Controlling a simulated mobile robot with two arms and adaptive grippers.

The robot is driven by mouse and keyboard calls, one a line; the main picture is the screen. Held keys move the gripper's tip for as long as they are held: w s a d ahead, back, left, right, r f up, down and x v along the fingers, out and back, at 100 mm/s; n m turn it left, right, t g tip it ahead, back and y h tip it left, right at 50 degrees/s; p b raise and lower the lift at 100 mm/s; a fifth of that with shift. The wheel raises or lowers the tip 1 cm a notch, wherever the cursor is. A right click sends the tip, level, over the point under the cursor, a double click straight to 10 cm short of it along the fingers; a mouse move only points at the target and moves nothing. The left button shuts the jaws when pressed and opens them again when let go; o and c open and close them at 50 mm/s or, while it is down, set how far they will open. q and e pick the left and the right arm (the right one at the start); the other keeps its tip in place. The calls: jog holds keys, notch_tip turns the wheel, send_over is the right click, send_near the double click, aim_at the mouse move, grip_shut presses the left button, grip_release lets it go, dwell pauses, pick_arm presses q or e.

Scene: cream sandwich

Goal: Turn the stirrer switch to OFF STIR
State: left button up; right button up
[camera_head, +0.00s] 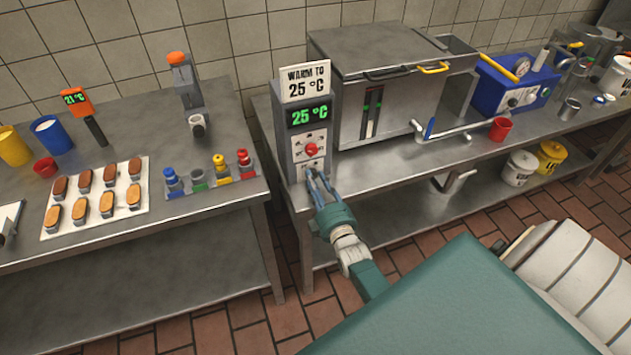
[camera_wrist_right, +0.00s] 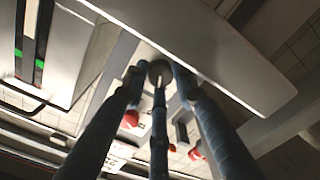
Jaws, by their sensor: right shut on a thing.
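The control box (camera_head: 303,128) stands at the front left of the right table, with a "WARM TO 25 °C" sign and a green display reading 25 °C. A red knob (camera_head: 311,149) is on its front. My right gripper (camera_head: 315,178) is at the lower front of the box, below the red knob. In the right wrist view its three fingers are closed around a small round grey knob (camera_wrist_right: 159,70), which I take for the stirrer switch. The knob's labels and setting cannot be read. In the head view the fingers hide it. My left gripper is not in view.
A large steel vat (camera_head: 390,75) stands right of the box, with a blue-handled valve and red cup (camera_head: 500,129) in front. The left table holds a tray (camera_head: 137,165) of biscuits and several coloured small containers. The aisle floor between the tables is clear.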

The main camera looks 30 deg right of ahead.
jog(key=shift+f+n, duration=0.1)
jog(key=shift+n, duration=0.5)
jog(key=o, duration=0.9)
jog(key=v, duration=1.2)
jog(key=shift+a, duration=0.1)
